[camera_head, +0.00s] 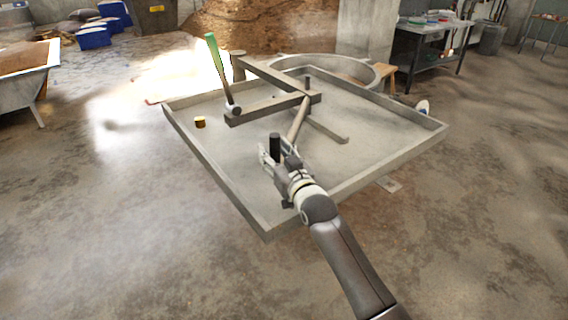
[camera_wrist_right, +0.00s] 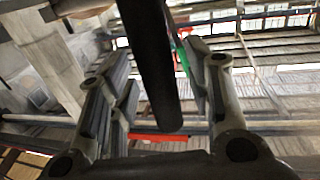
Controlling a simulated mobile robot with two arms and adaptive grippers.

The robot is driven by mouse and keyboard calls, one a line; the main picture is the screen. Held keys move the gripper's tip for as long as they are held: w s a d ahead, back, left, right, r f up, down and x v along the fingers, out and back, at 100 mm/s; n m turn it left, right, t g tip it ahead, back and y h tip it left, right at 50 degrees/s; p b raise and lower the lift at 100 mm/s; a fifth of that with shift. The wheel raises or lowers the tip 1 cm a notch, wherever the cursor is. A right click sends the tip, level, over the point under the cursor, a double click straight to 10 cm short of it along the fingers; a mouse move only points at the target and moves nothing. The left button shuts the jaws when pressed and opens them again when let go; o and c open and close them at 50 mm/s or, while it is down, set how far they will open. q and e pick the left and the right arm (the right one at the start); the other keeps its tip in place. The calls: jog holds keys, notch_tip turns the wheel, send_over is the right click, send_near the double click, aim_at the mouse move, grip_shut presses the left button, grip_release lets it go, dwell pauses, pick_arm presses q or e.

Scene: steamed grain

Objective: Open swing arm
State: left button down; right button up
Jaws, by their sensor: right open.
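The swing arm (camera_head: 272,108) is a jointed set of grey bars above a large square grey tray (camera_head: 215,172). One bar runs from a post at the tray's back edge, and others meet near a short dark pin. A lighter bar (camera_head: 298,120) slants from that joint toward a dark upright handle (camera_head: 275,145). My right gripper (camera_head: 276,160) is open at this handle. In the right wrist view the dark handle (camera_wrist_right: 150,60) stands between the two spread fingers, with gaps visible on both sides. I cannot tell whether a finger touches it. My left gripper is not in view.
A round grey basin (camera_head: 340,62) is behind, with a workbench (camera_head: 430,30) at the back right. The floor around the tray's front is clear.

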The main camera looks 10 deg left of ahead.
jog(key=v, duration=1.1)
jog(key=shift+s+d, duration=0.25)
